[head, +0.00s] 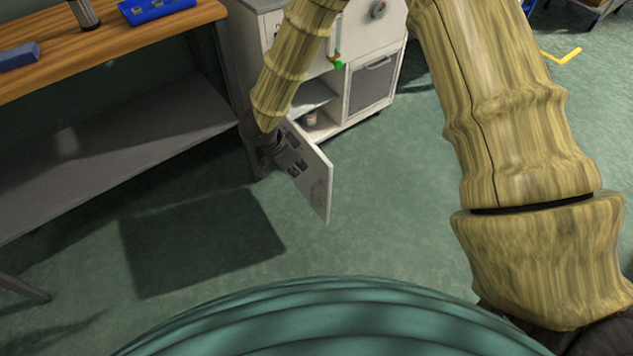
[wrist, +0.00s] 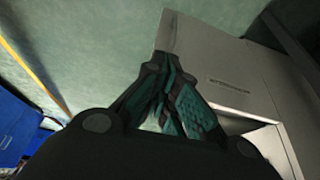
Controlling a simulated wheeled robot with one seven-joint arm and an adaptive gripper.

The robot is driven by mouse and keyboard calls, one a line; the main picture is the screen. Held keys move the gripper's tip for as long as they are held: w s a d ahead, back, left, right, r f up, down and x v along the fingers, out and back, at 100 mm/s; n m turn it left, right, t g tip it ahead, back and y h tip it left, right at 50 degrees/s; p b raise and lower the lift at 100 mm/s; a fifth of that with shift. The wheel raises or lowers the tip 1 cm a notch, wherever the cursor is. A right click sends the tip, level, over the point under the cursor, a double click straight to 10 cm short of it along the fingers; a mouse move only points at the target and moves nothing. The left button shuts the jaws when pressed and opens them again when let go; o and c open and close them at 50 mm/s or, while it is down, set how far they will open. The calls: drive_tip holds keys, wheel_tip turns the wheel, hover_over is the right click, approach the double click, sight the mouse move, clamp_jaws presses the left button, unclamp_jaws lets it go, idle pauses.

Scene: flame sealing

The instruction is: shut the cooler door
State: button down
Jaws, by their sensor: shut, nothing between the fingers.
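The cooler door (head: 316,187) is a pale flat panel standing wide open from the lower left bay of the white cabinet (head: 361,36). My gripper (head: 292,160) is shut and empty, at the left face of the door; I cannot tell whether it touches. In the wrist view, the shut dark and teal fingers (wrist: 172,100) overlap a grey panel (wrist: 215,60) that looks like the door. The open bay (head: 318,95) shows a shelf and a small jar (head: 311,119). My arm hides part of the cabinet front.
A wooden workbench (head: 100,57) with a grey lower shelf (head: 140,140) stands on the left, close to my gripper. A blue tray (head: 155,9) lies on it. A mesh-fronted compartment (head: 371,84) is right of the open bay. The green floor before the door is clear.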

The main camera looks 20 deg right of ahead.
drive_tip(key=w+d+f+b, duration=0.2)
drive_tip(key=d+f, duration=0.4)
drive_tip(key=f, duration=0.3)
drive_tip(key=shift+w+d+b, duration=0.3)
drive_tip(key=shift+d+b, duration=0.05)
drive_tip(key=shift+d, duration=0.05)
idle(0.4)
